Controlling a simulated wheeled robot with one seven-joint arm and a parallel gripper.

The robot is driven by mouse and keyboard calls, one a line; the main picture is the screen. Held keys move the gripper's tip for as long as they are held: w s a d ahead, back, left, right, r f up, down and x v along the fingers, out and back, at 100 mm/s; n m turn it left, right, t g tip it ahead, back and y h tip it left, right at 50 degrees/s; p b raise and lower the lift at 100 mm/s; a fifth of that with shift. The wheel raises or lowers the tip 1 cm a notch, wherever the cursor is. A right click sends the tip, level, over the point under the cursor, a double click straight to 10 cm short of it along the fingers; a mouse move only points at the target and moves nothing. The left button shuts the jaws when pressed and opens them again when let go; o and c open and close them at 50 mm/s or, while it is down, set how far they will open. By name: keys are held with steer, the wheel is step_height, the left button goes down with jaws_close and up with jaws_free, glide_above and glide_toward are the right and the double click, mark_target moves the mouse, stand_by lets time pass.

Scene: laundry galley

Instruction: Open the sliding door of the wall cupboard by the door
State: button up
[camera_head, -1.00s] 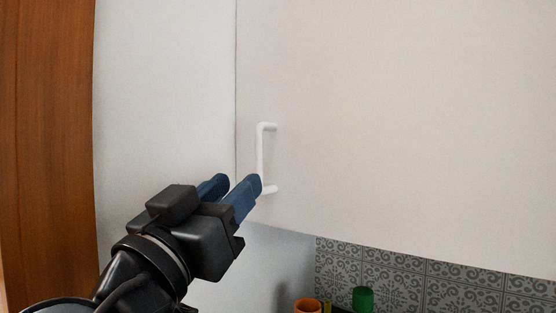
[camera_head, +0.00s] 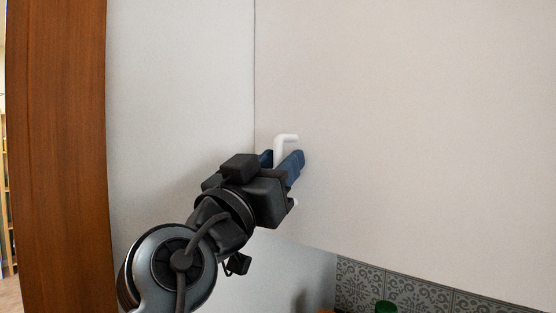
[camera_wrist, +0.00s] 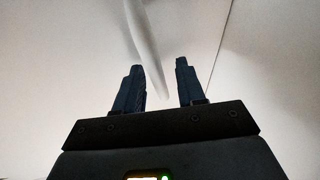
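The wall cupboard's white sliding door (camera_head: 400,130) fills the right of the head view, with its left edge a thin vertical line. Its white bar handle (camera_head: 288,138) stands upright near that edge; its middle is hidden by my gripper. My gripper (camera_head: 281,158) is open at the handle, one blue finger to each side of the bar. In the wrist view the handle (camera_wrist: 146,45) runs down between the two separated fingers (camera_wrist: 158,80), with gaps showing beside it. I cannot tell whether either finger touches it.
A brown wooden door or frame (camera_head: 60,150) stands at the far left, with a pale wall (camera_head: 180,80) between it and the cupboard. Below the cupboard are patterned grey tiles (camera_head: 410,290) and a green-topped item (camera_head: 386,307).

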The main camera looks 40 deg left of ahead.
jaws_close()
stand_by(0.3)
stand_by(0.3)
